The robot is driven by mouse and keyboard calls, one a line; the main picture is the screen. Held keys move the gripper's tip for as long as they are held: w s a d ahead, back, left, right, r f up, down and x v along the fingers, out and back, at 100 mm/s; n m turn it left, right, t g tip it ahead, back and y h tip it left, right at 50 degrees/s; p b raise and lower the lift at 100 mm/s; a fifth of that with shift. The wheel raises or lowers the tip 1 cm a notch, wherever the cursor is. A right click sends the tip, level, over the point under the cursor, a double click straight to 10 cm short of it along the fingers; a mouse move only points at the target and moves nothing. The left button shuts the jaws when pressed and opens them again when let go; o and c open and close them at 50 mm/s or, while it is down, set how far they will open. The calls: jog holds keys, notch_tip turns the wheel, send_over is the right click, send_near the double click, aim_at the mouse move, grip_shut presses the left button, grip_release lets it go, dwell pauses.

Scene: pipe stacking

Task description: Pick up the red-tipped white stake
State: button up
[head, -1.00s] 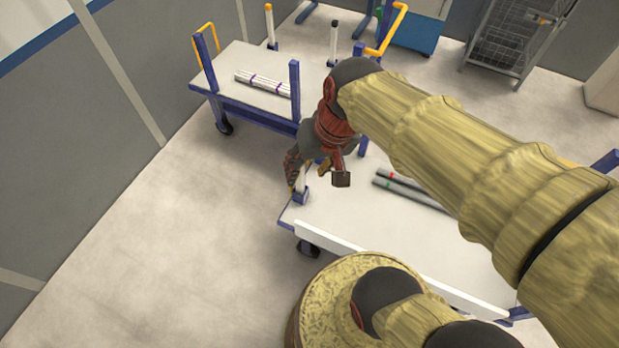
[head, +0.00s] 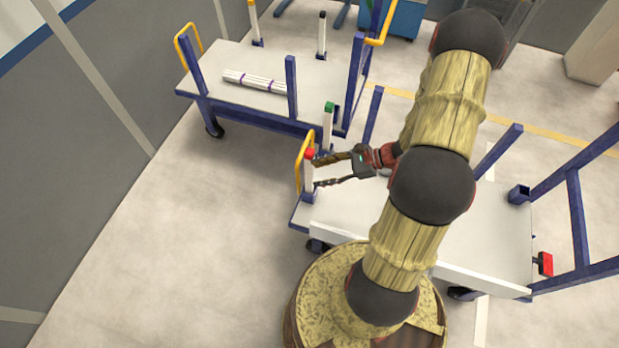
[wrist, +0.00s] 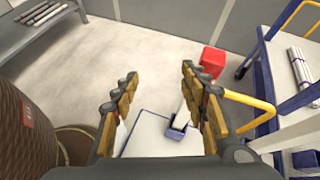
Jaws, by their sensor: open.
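The red-tipped white stake (head: 308,178) stands upright at the left corner of the near cart. In the wrist view its red tip (wrist: 211,60) shows beyond my right-hand finger, which covers part of the stake. Its lower white part (wrist: 187,108) shows between the fingers, above its blue socket (wrist: 179,123). My gripper (head: 316,172) is open and empty, fingers pointing left with their tips at the stake. It also shows in the wrist view (wrist: 160,72). I cannot tell whether a finger touches the stake.
A green-tipped stake (head: 328,115) stands behind on the near cart (head: 480,235). A yellow handle (head: 300,155) rises close beside the red-tipped stake. The far cart (head: 230,62) carries white pipes with purple bands (head: 255,82). Open floor lies left.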

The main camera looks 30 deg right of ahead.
aim_at(310, 165)
jog(key=w+d+f+m+t+h, duration=0.2)
jog(key=d+f+m+t, duration=0.1)
jog(key=d+f+m, duration=0.15)
jog(key=shift+t, duration=0.3)
jog(key=shift+w+r+b+x, duration=0.15)
jog(key=shift+b+x, duration=0.6)
jog(key=shift+x, duration=1.15)
jog(key=shift+w+r+b+x, duration=0.15)
jog(key=shift+b+x, duration=0.6)
jog(key=shift+x, duration=1.15)
jog(key=shift+s+r, duration=0.1)
jog(key=shift+s, duration=0.05)
jog(key=shift+c, duration=0.8)
grip_shut()
